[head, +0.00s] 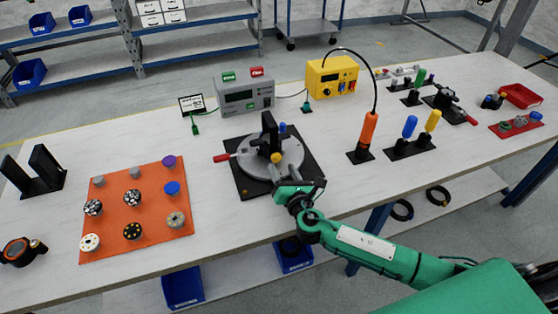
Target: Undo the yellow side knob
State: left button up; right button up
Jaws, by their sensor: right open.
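The yellow side knob (276,157) sits low on the front of a black upright bracket (267,135) on a round grey plate (290,150). The plate rests on a black square base (243,184). A blue knob (283,128) is on the bracket's right side, and a red-handled lever (224,157) sticks out to the left. My green right gripper (298,184) is open at the near edge of the base, just below and right of the yellow knob. It appears apart from the knob. My left gripper is not in view.
An orange mat (148,238) with several knobs lies at left. A grey box (244,94) and a yellow power supply (331,77) stand behind. An orange-handled tool (369,128) stands upright at right, beside a rack with blue and yellow handles (410,148). Bare table (215,215) lies between mat and base.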

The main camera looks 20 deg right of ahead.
aim_at(277, 159)
jog(key=w, duration=0.3)
jog(key=shift+w, duration=0.35)
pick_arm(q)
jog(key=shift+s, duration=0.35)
pick_arm(e)
jog(key=shift+a, duration=0.1)
jog(key=c, duration=1)
pick_arm(q)
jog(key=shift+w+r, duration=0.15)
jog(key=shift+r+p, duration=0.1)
jog(key=shift+p, duration=0.25)
pick_arm(e)
jog(key=shift+r, duration=0.1)
